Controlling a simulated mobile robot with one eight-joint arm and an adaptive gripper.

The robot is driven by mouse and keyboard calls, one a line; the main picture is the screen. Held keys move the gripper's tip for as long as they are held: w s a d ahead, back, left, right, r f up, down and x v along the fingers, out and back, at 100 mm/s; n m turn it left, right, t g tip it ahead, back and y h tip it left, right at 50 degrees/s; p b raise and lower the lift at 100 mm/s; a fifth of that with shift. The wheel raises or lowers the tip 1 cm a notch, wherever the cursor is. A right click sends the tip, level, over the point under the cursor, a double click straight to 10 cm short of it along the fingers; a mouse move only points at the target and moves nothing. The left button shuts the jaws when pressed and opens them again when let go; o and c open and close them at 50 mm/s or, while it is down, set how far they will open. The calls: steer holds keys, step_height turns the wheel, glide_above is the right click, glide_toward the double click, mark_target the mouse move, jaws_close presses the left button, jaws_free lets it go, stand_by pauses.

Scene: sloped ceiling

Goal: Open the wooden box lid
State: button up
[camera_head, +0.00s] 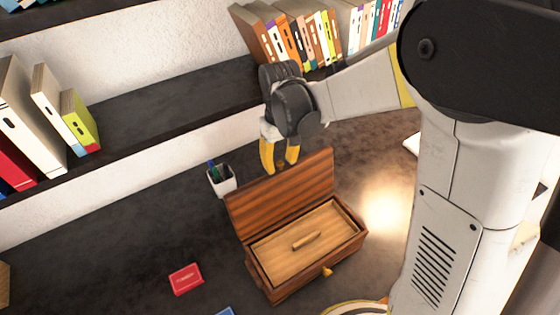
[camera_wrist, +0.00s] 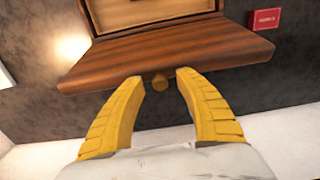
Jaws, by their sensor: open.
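The wooden box (camera_head: 300,272) stands on the dark desk, and its lid (camera_head: 282,196) is raised, leaning back along the box's far-left long side. Inside is a lighter wooden panel with a small bar handle (camera_head: 306,240). A round knob (camera_head: 327,271) shows on the box's near side. My gripper (camera_head: 279,168) is open, with yellow fingers pointing down at the lid's top edge. I cannot tell whether the fingers touch the lid.
A white pen cup (camera_head: 221,180) stands left of the lid. A red card box (camera_head: 186,279) lies on the desk to the left; it also shows in the wrist view (camera_wrist: 265,21). Shelves with books (camera_head: 310,42) run behind. The desk at the left front is mostly clear.

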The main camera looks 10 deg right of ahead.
jaws_close()
steer(key=s+d+r+t+y, duration=0.1)
steer(key=s+d+t, duration=0.2)
steer(key=s, duration=0.4)
steer(key=shift+t+y, duration=0.4)
steer(key=shift+t, duration=0.1)
jaws_free()
steer(key=v, duration=1.2)
